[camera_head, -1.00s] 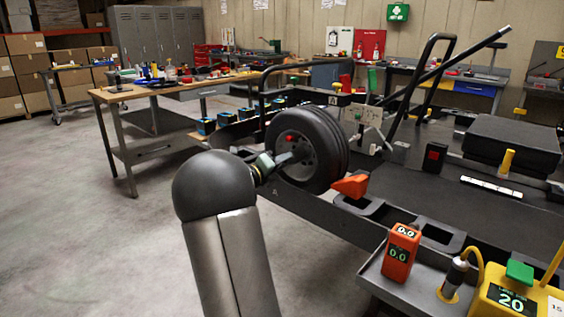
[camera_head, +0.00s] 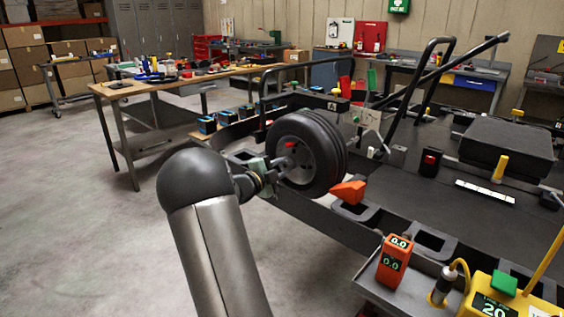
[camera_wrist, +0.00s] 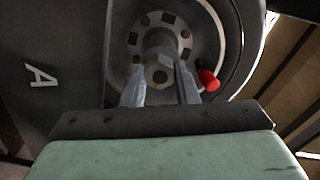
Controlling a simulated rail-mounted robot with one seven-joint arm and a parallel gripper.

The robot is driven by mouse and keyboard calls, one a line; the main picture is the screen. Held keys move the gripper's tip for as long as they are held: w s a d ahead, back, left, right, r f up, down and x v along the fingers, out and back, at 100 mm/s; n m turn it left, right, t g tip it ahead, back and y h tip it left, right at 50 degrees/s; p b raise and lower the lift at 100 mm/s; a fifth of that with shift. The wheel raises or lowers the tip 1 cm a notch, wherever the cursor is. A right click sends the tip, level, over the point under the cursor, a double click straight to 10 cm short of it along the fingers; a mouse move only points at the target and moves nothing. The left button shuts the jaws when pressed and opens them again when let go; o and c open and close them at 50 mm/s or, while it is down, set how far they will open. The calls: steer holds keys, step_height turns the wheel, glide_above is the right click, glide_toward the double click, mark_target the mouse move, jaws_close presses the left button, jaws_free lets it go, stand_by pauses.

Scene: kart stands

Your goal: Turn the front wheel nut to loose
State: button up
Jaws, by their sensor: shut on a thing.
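The front wheel (camera_head: 325,150) is a black tyre with a grey hub on the kart, facing my arm. In the wrist view the wheel's hub (camera_wrist: 205,35) fills the top middle, with the grey hexagonal wheel nut (camera_wrist: 160,74) at its centre. My gripper (camera_head: 284,162) reaches the hub from the left in the head view. In the wrist view my gripper (camera_wrist: 160,85) has one finger on each side of the nut and is shut on it. The wrist partly hides the nut in the head view. A red-tipped piece (camera_wrist: 208,80) sticks out right of the nut.
An orange wedge (camera_head: 348,192) sits on the kart frame right of the wheel. A tray (camera_head: 408,286) with an orange gauge (camera_head: 394,260) stands in front. A wooden workbench (camera_head: 190,80) is behind on the left. The floor at left is clear.

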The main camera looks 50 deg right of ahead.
steer(key=n+p, duration=0.5)
steer(key=n, duration=0.2)
steer(key=shift+r+p, duration=0.15)
steer(key=shift+p, duration=0.2)
steer(key=n+p, duration=0.5)
steer(key=n, duration=0.1)
steer(key=shift+a+n, duration=0.1)
steer(key=shift+n, duration=0.3)
steer(key=n+p, duration=0.3)
steer(key=n, duration=0.2)
steer(key=shift+p, duration=0.3)
steer(key=shift+f+n+p, duration=0.15)
steer(key=shift+n+p, duration=0.4)
steer(key=shift+n, duration=0.65)
steer(key=shift+f+n+p, duration=0.1)
steer(key=shift+n+p, duration=0.45)
steer(key=shift+n, duration=0.65)
steer(key=o, duration=1)
steer(key=w+a+b, duration=0.1)
steer(key=a+b, duration=0.1)
steer(key=a, duration=1.5)
steer(key=shift+a, duration=0.15)
